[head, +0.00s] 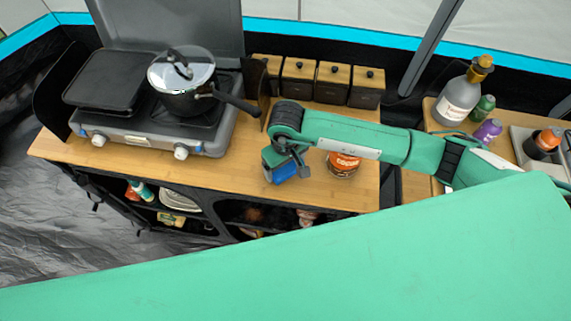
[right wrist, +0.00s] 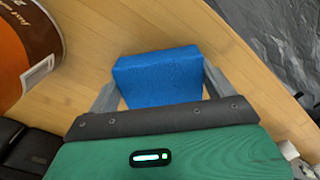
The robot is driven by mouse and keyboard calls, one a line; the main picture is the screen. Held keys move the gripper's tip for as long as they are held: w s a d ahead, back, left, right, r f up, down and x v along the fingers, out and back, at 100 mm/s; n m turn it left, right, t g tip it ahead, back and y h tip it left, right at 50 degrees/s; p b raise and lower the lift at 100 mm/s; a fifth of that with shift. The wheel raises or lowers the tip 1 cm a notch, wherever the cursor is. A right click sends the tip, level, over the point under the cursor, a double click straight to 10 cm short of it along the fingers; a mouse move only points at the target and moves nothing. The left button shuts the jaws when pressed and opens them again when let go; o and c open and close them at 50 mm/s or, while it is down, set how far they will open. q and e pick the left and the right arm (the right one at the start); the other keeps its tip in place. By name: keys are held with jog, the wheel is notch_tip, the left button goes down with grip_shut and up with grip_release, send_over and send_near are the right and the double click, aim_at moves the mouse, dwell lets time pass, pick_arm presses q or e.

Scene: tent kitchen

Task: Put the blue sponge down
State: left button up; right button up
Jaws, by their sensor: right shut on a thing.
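The blue sponge (head: 284,172) is at the right gripper (head: 283,168), over the front part of the wooden counter (head: 230,180) in the head view. In the right wrist view the sponge (right wrist: 158,77) sits between the two grey fingers of the right gripper (right wrist: 159,85), which is shut on it. The counter fills the area behind the sponge there. I cannot tell whether the sponge touches the counter. My left gripper is not in view.
An orange-brown can (head: 343,163) stands just right of the right gripper. A camping stove (head: 150,135) with a lidded pot (head: 187,100) is at left. Several wooden-lidded canisters (head: 332,85) stand behind. Some counter left of the gripper is bare.

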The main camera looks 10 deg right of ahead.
jog(key=shift+s+d+f+b, duration=0.1)
jog(key=shift+s+f+b, duration=0.3)
jog(key=shift+f, duration=0.3)
jog(key=o, duration=1.1)
jog(key=shift+o, duration=0.2)
jog(key=shift+w+r+p, duration=0.1)
jog(key=shift+r+p, duration=0.5)
jog(key=shift+p, duration=0.3)
jog(key=shift+w+r, duration=0.15)
jog(key=shift+w, duration=0.05)
notch_tip(320, 180, up, 12)
jog(key=b, duration=0.4)
